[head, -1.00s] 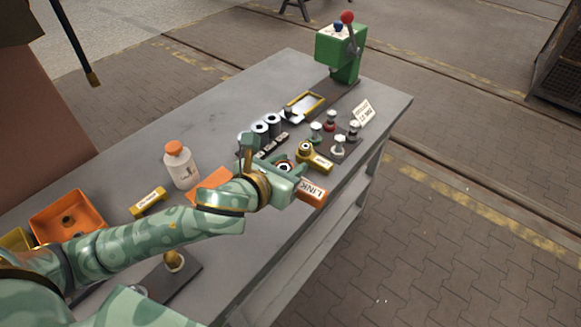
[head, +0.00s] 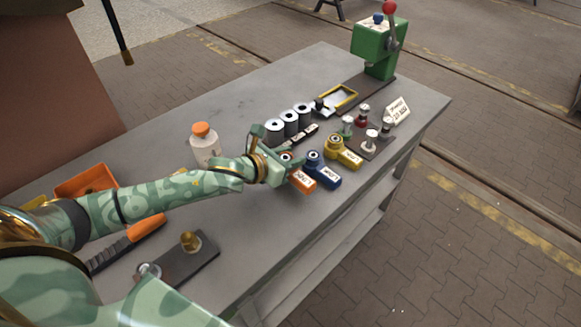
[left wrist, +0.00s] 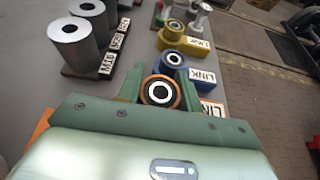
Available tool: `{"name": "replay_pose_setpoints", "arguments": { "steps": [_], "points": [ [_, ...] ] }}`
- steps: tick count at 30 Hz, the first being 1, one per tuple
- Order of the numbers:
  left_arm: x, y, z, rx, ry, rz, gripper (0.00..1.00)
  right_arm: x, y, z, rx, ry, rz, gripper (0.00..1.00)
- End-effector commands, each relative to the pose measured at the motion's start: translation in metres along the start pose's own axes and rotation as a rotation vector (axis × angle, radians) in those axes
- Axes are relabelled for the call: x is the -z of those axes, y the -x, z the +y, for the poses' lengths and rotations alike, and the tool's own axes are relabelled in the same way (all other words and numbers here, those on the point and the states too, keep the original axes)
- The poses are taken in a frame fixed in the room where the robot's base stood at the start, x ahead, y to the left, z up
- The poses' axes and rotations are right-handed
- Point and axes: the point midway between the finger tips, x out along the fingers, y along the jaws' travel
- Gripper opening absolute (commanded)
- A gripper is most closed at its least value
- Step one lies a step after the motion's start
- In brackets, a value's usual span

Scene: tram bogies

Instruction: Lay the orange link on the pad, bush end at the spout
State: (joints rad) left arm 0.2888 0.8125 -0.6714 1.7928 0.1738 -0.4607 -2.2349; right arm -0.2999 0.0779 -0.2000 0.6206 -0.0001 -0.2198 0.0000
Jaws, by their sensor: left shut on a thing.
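My left gripper (head: 277,154) is shut around the bush end of the orange link (head: 302,181). In the left wrist view the orange-ringed bush (left wrist: 160,92) sits between the fingers; the labelled end points right, towards the bench's front edge. A blue link (head: 323,171) lies close beside it, with a yellow link (head: 343,150) beyond. I cannot tell whether the orange link touches the bench. A yellow-rimmed rectangle (head: 350,102) with a small dark-and-white fitting (head: 321,107) at its near end lies further back; it may be the pad and spout. My right gripper is out of view.
Several grey rollers (head: 289,122) stand behind the gripper. Knobbed pieces (head: 370,138) stand on a dark plate beyond the links. A green lever machine (head: 376,45) stands at the far end. A white bottle (head: 204,147) is left; bare bench (head: 240,95) lies behind.

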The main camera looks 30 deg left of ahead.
Motion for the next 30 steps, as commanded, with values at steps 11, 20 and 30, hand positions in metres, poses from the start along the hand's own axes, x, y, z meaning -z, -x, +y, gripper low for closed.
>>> {"name": "replay_pose_setpoints", "arguments": {
  "steps": [11, 20, 30],
  "points": [
    [0.026, -0.011, -0.002, 0.002, 0.000, -0.001, 0.00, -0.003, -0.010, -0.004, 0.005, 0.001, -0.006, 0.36],
    [0.030, -0.012, -0.002, 0.001, -0.001, 0.002, 0.57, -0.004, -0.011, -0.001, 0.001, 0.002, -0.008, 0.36],
    [0.027, -0.009, -0.002, 0.001, 0.000, 0.002, 0.57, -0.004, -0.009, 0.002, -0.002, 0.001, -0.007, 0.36]
  ]
}}
